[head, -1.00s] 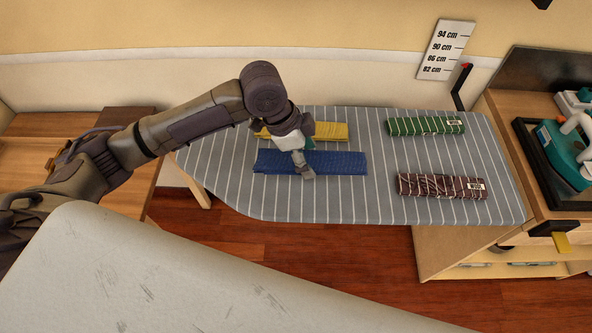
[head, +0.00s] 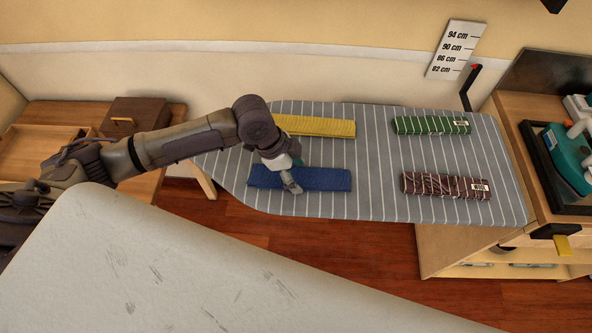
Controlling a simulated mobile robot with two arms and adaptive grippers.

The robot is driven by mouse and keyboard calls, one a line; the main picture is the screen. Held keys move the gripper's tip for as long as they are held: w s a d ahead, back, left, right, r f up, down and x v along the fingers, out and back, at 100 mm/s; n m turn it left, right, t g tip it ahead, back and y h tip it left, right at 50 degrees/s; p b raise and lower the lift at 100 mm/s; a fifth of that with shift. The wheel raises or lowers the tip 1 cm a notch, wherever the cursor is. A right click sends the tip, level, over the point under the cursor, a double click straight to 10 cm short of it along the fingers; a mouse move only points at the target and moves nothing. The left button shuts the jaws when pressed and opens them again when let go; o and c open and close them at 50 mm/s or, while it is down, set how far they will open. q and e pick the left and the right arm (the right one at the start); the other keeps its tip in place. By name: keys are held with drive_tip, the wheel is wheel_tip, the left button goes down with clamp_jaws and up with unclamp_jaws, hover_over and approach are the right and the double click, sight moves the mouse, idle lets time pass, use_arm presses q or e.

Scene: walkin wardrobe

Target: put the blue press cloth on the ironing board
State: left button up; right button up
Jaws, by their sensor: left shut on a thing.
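The blue press cloth (head: 325,179) is a folded dark blue strip at the near left part of the ironing board (head: 374,205). The board is grey with white stripes. My left gripper (head: 291,184) comes down over the cloth from behind and is shut on it, near the middle of its length. The fingertips hide a small part of the cloth. The cloth appears to lie on or just over the board; I cannot tell if there is a gap. My right gripper is not in view.
A teal iron (head: 571,152) stands on the right cabinet. A wooden table with a brown box (head: 142,119) is at left.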

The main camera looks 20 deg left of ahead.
use_arm(q)
drive_tip(key=o, duration=1.1)
drive_tip(key=b+v, duration=0.1)
drive_tip(key=v, duration=1.1)
drive_tip(key=shift+r, duration=0.2)
